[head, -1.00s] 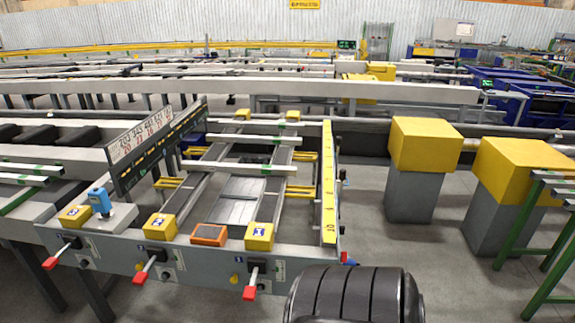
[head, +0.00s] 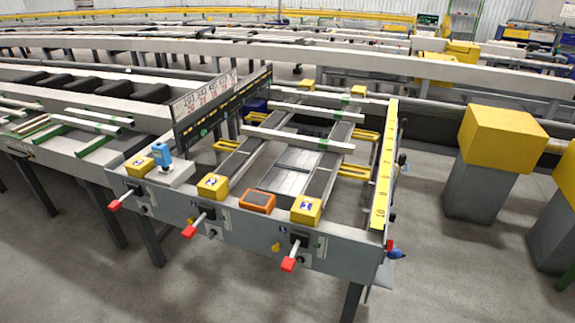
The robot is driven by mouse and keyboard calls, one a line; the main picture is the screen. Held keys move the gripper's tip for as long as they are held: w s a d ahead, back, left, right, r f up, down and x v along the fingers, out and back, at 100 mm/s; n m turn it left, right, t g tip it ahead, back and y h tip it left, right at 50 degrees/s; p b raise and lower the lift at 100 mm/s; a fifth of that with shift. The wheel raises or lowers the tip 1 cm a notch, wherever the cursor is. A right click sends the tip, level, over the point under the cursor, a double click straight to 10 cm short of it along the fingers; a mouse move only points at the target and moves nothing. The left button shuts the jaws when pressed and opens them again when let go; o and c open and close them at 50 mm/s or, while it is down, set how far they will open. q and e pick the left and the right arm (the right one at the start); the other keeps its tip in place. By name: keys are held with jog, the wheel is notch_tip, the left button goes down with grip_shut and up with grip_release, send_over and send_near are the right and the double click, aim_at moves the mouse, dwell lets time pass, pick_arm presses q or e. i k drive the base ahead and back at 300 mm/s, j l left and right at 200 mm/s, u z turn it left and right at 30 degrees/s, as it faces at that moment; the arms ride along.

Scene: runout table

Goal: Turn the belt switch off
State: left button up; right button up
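The runout table's grey front panel (head: 243,229) carries three levers with red grips: a left one (head: 114,205), a middle one (head: 188,232) and a right one (head: 289,264). Each lever slants down and to the left from a dark switch plate. Above them on the table edge sit a left yellow box (head: 139,167), a middle yellow box (head: 212,187) and a right yellow box (head: 306,210), each with a small blue-and-white label. The labels are too small to read, so I cannot tell which lever is the belt switch. Neither of my grippers is in view.
An orange device (head: 257,202) sits between two yellow boxes, and a blue device (head: 162,155) stands on the left. A yellow ruler (head: 385,165) runs along the table's right edge. A yellow-topped grey pillar (head: 503,140) stands at right. Bare floor (head: 240,295) lies in front.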

aim_at(389, 243)
jog(key=l+z, duration=0.25)
jog(key=i+l, duration=0.1)
jog(key=l, duration=1.1)
jog(key=i+l+u, duration=0.15)
jog(key=l+u, duration=0.2)
jog(key=i+l+u, duration=0.1)
jog(key=l+u, duration=0.65)
jog(key=i+j, duration=0.05)
jog(key=j, duration=0.05)
